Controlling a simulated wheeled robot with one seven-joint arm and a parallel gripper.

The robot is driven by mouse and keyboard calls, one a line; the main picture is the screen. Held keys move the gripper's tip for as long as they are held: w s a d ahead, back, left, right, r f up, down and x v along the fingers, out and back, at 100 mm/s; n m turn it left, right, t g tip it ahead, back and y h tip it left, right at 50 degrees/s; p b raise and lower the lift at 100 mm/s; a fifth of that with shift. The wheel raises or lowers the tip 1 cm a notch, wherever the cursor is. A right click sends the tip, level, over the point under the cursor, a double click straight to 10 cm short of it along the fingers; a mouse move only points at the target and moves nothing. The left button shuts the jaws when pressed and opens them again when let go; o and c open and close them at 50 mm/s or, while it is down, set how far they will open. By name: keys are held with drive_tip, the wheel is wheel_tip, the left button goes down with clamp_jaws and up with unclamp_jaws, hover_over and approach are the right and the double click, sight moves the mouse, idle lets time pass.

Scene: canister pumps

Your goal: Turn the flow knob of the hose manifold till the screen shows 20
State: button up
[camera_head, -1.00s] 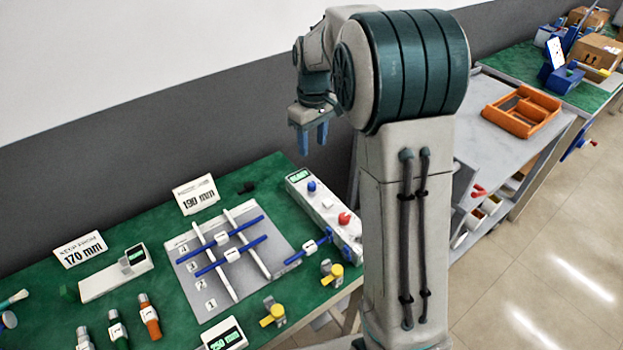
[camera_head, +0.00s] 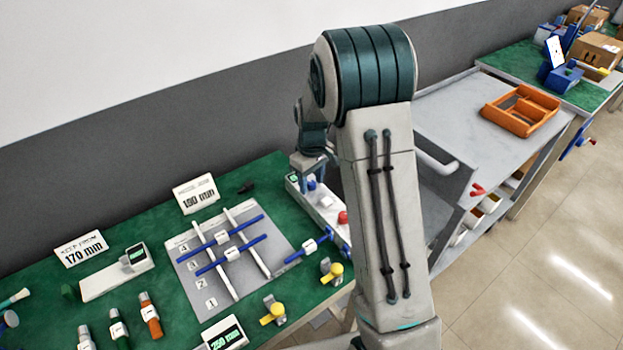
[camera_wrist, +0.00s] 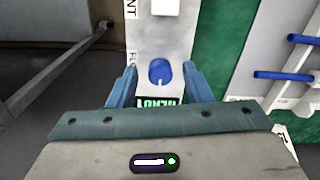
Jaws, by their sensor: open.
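The hose manifold is a long white box (camera_head: 325,208) at the right end of the green table. It has a blue knob (camera_wrist: 160,71), a white block (camera_head: 326,202) and a red knob (camera_head: 343,217). Partly cut lettering beside the blue knob starts with "FL". My gripper (camera_wrist: 160,84) is open and points down over this end of the box. In the wrist view the blue knob lies between its two blue fingers; contact is not visible.
A grey board (camera_head: 190,262) with white bars and blue rods lies left of the manifold. Yellow-handled valves (camera_head: 273,311) stand in front. A grey cart (camera_head: 455,105) with an orange tray (camera_head: 521,110) is at right.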

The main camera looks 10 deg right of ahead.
clamp_jaws()
drive_tip(key=m+b, duration=0.1)
drive_tip(key=m, duration=0.4)
drive_tip(key=shift+m, duration=0.3)
drive_tip(key=m, duration=0.5)
drive_tip(key=shift+m, duration=0.7)
unclamp_jaws()
